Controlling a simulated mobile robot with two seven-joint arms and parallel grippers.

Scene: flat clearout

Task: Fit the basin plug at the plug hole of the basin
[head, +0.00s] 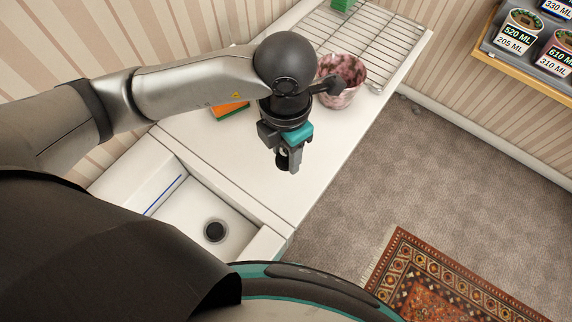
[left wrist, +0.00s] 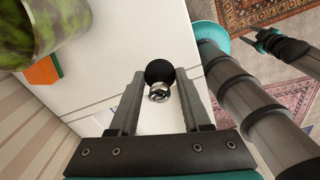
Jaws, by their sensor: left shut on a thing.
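My left gripper (head: 288,165) hangs over the white worktop, to the upper right of the basin. It is shut on the basin plug (left wrist: 160,71), a black round piece with a silver knob (left wrist: 159,92) between the fingers. In the head view the plug (head: 281,161) shows as a small dark shape at the fingertips, partly hidden. The white basin (head: 180,220) is at the lower left, with the dark round plug hole (head: 215,230) in its floor, apart from the plug. My right gripper (left wrist: 265,38) shows small in the left wrist view; its jaws are unclear.
A pink mottled pot (head: 350,68) and a wire rack (head: 385,42) stand on the worktop beyond the gripper. An orange and green block (head: 232,111) lies behind the arm. A green mottled vessel (left wrist: 45,25) shows in the wrist view. The worktop beside the basin is clear.

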